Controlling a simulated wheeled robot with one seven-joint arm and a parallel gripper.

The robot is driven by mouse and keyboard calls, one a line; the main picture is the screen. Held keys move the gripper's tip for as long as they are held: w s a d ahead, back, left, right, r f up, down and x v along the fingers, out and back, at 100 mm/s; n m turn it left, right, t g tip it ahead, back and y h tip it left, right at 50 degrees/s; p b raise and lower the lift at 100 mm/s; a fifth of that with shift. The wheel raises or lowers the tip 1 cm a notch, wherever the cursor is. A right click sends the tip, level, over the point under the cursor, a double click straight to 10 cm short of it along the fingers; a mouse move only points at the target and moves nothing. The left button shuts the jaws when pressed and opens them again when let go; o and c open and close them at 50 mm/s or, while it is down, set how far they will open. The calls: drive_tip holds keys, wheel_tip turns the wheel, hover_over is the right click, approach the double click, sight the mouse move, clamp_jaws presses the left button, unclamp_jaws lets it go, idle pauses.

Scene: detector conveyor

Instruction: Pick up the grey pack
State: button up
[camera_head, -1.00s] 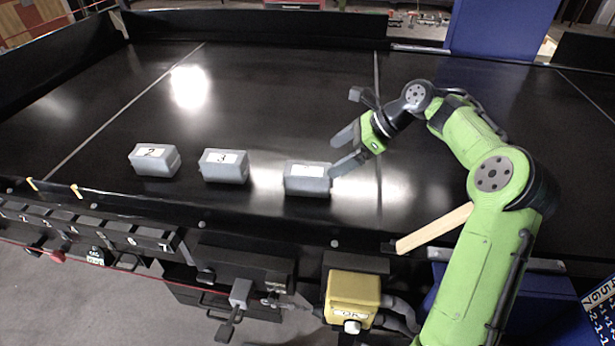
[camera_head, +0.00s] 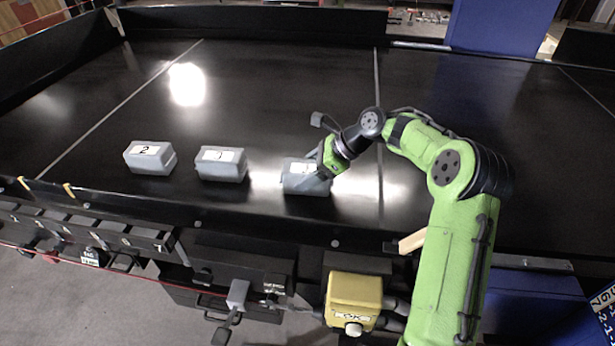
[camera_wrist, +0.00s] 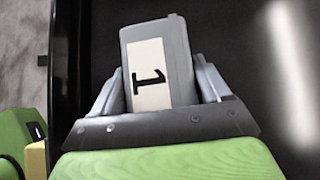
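Three grey packs with white number labels lie in a row on the black conveyor. Pack 2 (camera_head: 150,158) is at the left, pack 3 (camera_head: 221,164) is in the middle, and pack 1 (camera_head: 296,178) is at the right. My gripper (camera_head: 312,168) is down at pack 1, one finger on either side of it. In the wrist view, pack 1 (camera_wrist: 157,60) lies between the two spread fingers of my gripper (camera_wrist: 158,82), slightly tilted in the picture. Whether either finger touches it is not clear. The pack appears to rest on the belt.
The conveyor belt (camera_head: 270,85) is clear behind the packs. Its raised front edge (camera_head: 240,216) runs just in front of them. A yellow box (camera_head: 352,296) and numbered black bins (camera_head: 150,238) sit below that edge. A wooden bar (camera_head: 411,242) lies by my arm.

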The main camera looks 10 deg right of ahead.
drive_tip(key=c, duration=0.8)
